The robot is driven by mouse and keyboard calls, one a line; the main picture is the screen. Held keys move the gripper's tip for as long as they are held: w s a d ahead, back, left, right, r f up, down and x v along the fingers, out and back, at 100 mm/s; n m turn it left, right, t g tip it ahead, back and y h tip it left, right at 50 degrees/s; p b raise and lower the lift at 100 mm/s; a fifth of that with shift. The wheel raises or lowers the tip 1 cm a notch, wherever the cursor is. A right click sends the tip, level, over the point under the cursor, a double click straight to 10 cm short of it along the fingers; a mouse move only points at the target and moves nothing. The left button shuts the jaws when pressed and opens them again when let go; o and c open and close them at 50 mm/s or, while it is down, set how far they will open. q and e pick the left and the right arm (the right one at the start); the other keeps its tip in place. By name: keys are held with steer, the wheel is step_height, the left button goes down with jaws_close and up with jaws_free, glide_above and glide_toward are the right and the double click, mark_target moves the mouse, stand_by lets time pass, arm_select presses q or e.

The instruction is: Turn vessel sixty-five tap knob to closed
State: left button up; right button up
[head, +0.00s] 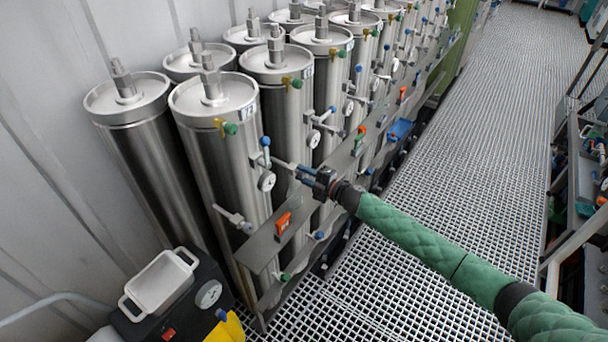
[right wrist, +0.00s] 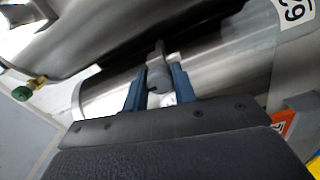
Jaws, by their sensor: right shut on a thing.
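Steel vessels stand in rows. In the head view the front one (head: 222,150) carries a label that looks like 72. My right gripper (head: 303,173) reaches in from the right to a tap on the row's aisle side. In the right wrist view its two blue fingers (right wrist: 158,90) are shut on a grey tap knob (right wrist: 157,75), one finger on each side. The knob lies in front of a shiny steel vessel (right wrist: 215,72). A white label (right wrist: 293,12) at the top right is cut off and turned over, its digits perhaps 65. My left gripper is not in view.
A blue-handled valve (head: 265,143) and gauge (head: 266,181) sit close left of my gripper. A black case with a white tray (head: 160,282) stands at bottom left. The grated aisle (head: 480,130) is clear.

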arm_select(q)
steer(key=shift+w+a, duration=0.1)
arm_select(e)
steer(key=shift+d, duration=0.1)
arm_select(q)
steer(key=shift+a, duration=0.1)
arm_select(e)
steer(key=o, duration=1)
steer(key=shift+s+d+f+b, duration=0.2)
steer(key=shift+s+d+b, duration=0.05)
steer(key=shift+d+b, duration=0.15)
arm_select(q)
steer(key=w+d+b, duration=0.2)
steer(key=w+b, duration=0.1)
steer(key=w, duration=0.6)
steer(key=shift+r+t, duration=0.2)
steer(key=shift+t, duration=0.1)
arm_select(e)
steer(key=v, duration=0.6)
steer(key=shift+s+d+r, duration=0.15)
steer(key=shift+s+d, duration=0.05)
steer(key=shift+d, duration=0.1)
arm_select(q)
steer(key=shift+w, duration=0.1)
